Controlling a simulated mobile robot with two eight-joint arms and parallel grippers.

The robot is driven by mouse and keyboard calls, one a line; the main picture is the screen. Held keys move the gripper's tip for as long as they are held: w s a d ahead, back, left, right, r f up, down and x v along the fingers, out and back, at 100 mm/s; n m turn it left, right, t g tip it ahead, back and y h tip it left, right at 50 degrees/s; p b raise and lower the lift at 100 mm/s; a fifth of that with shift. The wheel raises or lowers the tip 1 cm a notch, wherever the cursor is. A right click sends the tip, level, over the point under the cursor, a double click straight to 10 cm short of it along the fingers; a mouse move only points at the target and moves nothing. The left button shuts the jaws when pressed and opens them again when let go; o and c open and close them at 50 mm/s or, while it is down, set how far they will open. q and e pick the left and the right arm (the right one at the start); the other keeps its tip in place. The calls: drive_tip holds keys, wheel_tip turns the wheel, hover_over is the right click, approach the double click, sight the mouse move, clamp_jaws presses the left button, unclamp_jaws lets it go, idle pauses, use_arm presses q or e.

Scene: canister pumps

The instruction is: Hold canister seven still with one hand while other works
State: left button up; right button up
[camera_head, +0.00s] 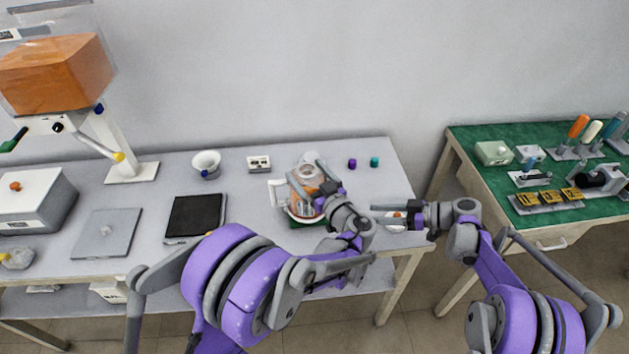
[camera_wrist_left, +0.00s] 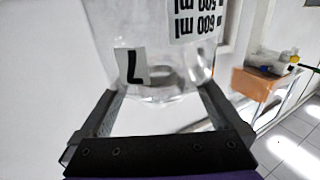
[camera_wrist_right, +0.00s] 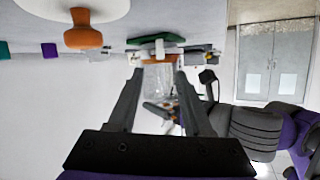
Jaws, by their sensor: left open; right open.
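A clear canister (camera_head: 303,190) with orange showing inside stands on a green base (camera_head: 308,224) at the table's right part. In the left wrist view the canister (camera_wrist_left: 150,30) appears upside down, with a 7 label (camera_wrist_left: 132,66) and volume marks. My left gripper (camera_head: 306,172) is open, its fingers on either side of the canister; whether they touch it is unclear. My right gripper (camera_head: 378,214) is open and empty, to the right of the canister. In the right wrist view the canister (camera_wrist_right: 158,85) shows beyond the fingers, apart from them.
An orange knob (camera_wrist_right: 90,32) on a white disc sits beside my right gripper. Purple (camera_head: 352,163) and teal (camera_head: 374,161) caps stand behind. A green-topped table (camera_head: 470,150) stands right, across a gap.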

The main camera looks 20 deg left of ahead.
use_arm(q)
drive_tip(key=shift+w+a, duration=0.15)
clamp_jaws()
use_arm(e)
drive_tip(key=a+r+n+h, duration=0.2)
drive_tip(key=a+r+h, duration=0.1)
drive_tip(key=r+h, duration=0.2)
drive_tip(key=shift+m+t, duration=0.3)
drive_tip(key=x, duration=1.1)
drive_tip(key=shift+s+a+f, duration=0.25)
drive_tip(key=shift+f, duration=0.05)
